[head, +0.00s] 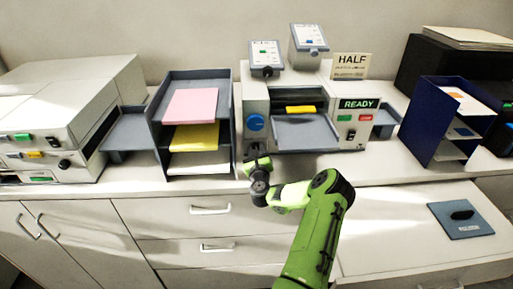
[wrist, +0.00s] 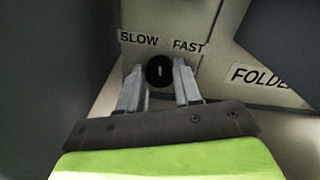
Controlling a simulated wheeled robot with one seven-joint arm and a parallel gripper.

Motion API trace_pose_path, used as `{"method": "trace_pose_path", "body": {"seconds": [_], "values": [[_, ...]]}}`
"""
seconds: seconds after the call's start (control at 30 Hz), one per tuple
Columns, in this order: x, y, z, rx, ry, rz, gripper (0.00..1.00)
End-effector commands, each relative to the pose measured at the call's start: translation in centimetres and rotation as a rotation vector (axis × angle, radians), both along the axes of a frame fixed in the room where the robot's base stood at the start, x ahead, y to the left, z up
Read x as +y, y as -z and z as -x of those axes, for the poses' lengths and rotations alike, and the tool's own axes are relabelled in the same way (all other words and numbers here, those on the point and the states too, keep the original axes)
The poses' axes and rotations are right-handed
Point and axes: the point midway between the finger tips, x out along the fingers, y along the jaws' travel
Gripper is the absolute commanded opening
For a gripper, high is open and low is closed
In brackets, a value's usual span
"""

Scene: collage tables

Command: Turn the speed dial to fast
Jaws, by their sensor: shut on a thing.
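The speed dial (wrist: 159,72) is a round black knob with a short pale mark, set in a light panel in the wrist view. The mark stands about upright, between the SLOW label (wrist: 139,38) at upper left and the FAST label (wrist: 189,46) at upper right. My gripper (wrist: 158,66) has one finger on each side of the dial and is shut on it. In the head view my gripper (head: 256,162) is at the lower left front of the folding machine (head: 256,104), and hides the dial there.
A READY display (head: 358,104) sits above green and red buttons.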

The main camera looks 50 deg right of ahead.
Motion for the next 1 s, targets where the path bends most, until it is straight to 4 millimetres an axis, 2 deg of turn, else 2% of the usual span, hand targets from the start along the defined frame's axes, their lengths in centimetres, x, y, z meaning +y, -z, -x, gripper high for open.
{"method": "trace_pose_path", "body": {"seconds": [0.7, 1.0], "values": [[-0.04, -0.13, 0.12, -0.501, 0.002, -0.445, 0.03], [-0.1, -0.07, 0.16, -0.653, 0.002, -0.575, 0.03]]}}
